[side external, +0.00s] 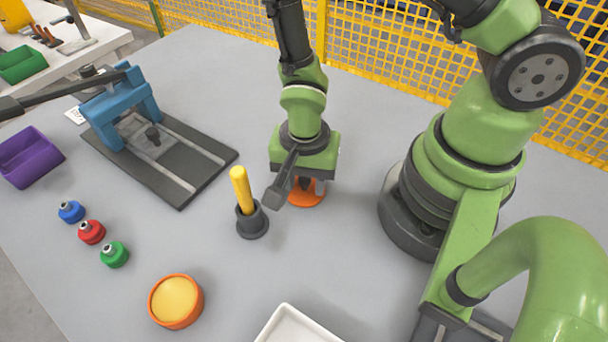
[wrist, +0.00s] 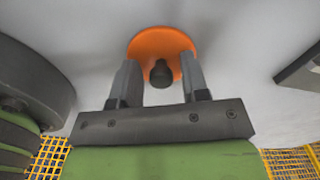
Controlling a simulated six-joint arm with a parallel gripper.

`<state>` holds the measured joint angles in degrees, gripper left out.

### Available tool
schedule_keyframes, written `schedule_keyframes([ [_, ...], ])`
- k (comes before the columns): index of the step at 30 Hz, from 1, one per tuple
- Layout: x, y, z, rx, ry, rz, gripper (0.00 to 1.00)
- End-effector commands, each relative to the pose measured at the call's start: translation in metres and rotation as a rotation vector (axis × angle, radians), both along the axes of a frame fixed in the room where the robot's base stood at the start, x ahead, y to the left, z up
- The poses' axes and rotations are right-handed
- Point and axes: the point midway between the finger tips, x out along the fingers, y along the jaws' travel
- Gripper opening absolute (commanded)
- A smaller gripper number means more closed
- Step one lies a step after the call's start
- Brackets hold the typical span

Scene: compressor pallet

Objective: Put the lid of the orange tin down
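The orange tin (side external: 175,302) stands open at the front of the table, with a yellow surface inside. Its orange lid (side external: 306,197) appears to lie flat on the grey table directly below my gripper (side external: 305,184), well behind the tin. In the wrist view the lid (wrist: 160,42) shows its dark knob upward. My gripper (wrist: 160,75) is open, with one finger on each side of the knob and a visible gap on both sides. In the side view the gripper's body hides the knob and much of the lid.
A dark cup (side external: 252,222) holding a yellow stick (side external: 241,190) stands just left of my gripper. A white tray (side external: 296,326) is at the front edge. A blue press (side external: 122,108), a purple bin (side external: 30,157) and small blue, red and green pieces (side external: 92,232) are at left.

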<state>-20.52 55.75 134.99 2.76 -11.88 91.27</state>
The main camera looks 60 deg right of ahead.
Motion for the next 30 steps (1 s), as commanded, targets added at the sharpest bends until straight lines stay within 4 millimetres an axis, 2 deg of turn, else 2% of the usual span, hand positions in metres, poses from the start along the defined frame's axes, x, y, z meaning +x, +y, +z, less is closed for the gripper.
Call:
schedule_keyframes([
  [1, 0.0, 0.0, 0.0, 0.001, -0.002, 0.0, 0.53],
  [6, 0.001, 0.0, 0.001, 0.002, -0.005, 0.001, 0.92],
  [7, 0.001, 0.0, 0.001, 0.002, -0.005, 0.001, 0.94],
  [14, 0.002, 0.001, 0.001, 0.003, -0.006, 0.001, 0.94],
  [19, 0.003, 0.001, 0.009, 0.004, -0.009, 0.001, 0.94],
  [23, 0.003, 0.001, 0.026, 0.005, -0.013, 0.001, 0.94],
  [30, 0.003, 0.001, 0.067, 0.007, -0.015, 0.001, 0.94],
])
